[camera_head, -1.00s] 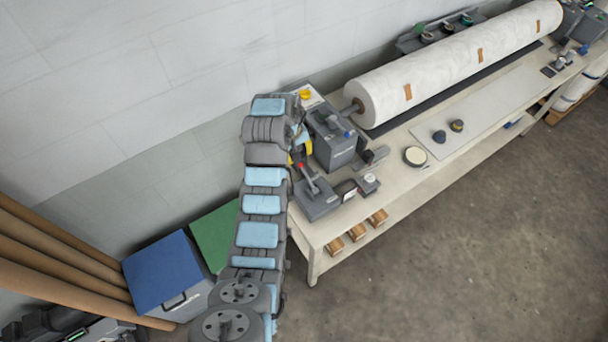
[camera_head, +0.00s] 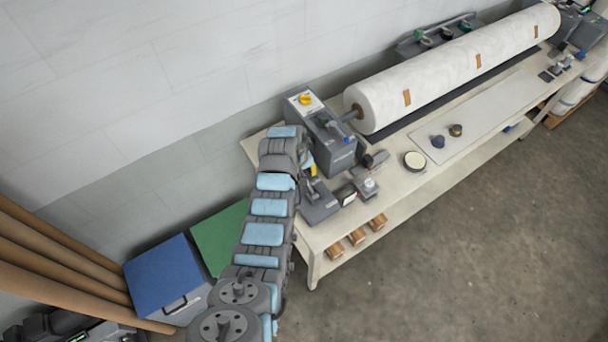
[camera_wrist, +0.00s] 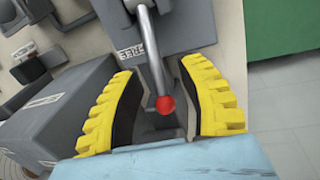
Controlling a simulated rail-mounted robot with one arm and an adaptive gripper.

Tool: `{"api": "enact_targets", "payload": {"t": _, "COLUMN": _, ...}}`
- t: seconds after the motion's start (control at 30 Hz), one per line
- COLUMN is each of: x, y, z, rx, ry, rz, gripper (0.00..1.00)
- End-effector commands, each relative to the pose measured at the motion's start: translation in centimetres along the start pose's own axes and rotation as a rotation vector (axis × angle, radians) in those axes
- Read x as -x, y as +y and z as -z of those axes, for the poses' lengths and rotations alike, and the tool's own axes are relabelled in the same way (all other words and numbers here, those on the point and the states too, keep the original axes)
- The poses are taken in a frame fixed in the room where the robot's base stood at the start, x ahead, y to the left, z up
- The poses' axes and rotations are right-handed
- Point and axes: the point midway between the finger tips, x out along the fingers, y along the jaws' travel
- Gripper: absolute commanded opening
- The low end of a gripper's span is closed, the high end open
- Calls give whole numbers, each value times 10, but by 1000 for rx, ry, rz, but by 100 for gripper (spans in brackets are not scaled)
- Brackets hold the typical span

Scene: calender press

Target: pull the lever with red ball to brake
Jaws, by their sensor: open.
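The lever's red ball (camera_wrist: 165,104) shows in the wrist view, at the end of a grey metal rod (camera_wrist: 150,48). The ball and rod end lie between the two yellow-and-black fingers of my gripper (camera_wrist: 165,112), which is open. I see a gap on both sides of the ball. The rod rises from a dark grey lever base (camera_wrist: 185,30). In the head view the lever base (camera_head: 318,204) sits on the near left end of the bench. There my arm hides the red ball and most of my gripper.
A grey box with a yellow knob (camera_head: 305,99) stands behind the lever base. A large white roll (camera_head: 450,70) runs along the bench (camera_head: 400,185). A small device (camera_head: 367,187) stands right of the lever base. Blue (camera_head: 162,272) and green (camera_head: 218,235) boxes stand left of the bench.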

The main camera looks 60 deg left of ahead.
Motion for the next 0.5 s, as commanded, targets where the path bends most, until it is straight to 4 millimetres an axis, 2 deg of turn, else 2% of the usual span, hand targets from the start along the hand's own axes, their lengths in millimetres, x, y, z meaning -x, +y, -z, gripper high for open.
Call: {"api": "enact_targets", "payload": {"t": 0.5, "x": -6, "y": 0, "z": 0, "rx": -1, "ry": 3, "rz": -1, "gripper": 40}}
